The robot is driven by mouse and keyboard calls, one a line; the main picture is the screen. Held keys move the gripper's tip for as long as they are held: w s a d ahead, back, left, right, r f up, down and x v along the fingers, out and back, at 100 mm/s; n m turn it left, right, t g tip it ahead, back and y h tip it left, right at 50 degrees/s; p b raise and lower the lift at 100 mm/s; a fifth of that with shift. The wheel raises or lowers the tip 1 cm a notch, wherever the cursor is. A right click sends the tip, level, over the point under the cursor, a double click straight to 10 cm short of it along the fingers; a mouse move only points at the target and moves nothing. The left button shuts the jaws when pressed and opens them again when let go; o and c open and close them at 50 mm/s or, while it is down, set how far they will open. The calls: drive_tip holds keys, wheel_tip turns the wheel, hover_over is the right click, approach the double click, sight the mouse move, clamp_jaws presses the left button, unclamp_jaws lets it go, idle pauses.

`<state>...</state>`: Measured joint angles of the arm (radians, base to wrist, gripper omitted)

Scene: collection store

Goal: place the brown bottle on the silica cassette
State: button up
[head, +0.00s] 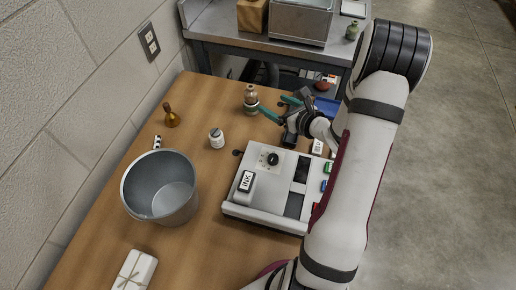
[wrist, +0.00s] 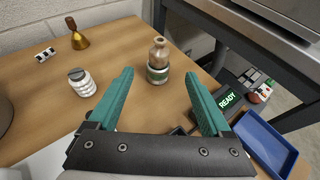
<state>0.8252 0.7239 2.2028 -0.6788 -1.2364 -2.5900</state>
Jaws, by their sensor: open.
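The brown bottle (head: 251,95) is upright near the far edge of the wooden table. In the wrist view the bottle (wrist: 158,53) appears to rest on a low, round, wider piece with a pale and green band (wrist: 157,75), which looks like the silica cassette. I cannot fully tell the seam between them. My gripper (head: 273,106) is open and empty, its teal fingers pointing at the bottle. In the wrist view the bottle shows in the gap of my gripper (wrist: 159,76), just beyond the fingertips, with no visible contact.
A pale device (head: 268,192) with a dial lies nearer. A blue tray (wrist: 262,143) and a READY display (wrist: 229,100) are right. A metal bench (head: 222,30) is behind.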

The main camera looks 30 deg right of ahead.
drive_tip(key=s+a+r+m+g+h, duration=0.2)
drive_tip(key=s+a+r+m+g, duration=0.15)
drive_tip(key=m, duration=0.85)
drive_tip(key=s+a+r+m+g+h, duration=0.2)
drive_tip(key=s+r+m+g, duration=0.2)
drive_tip(key=m, duration=0.7)
drive_tip(key=s+a+r+m+g+y, duration=0.1)
drive_tip(key=s+a+m+g+y, duration=0.1)
drive_tip(key=s+a+m, duration=0.7)
drive_tip(key=s+a+r+m+g+y, duration=0.2)
drive_tip(key=s+a+m+g, duration=0.2)
drive_tip(key=s+a+m, duration=0.5)
drive_tip(key=s+m, duration=0.1)
drive_tip(key=s, duration=0.2)
drive_tip(key=shift+s+a+r+m, duration=0.15)
drive_tip(key=shift+s+a+m, duration=0.05)
drive_tip(key=shift+a+m, duration=0.1)
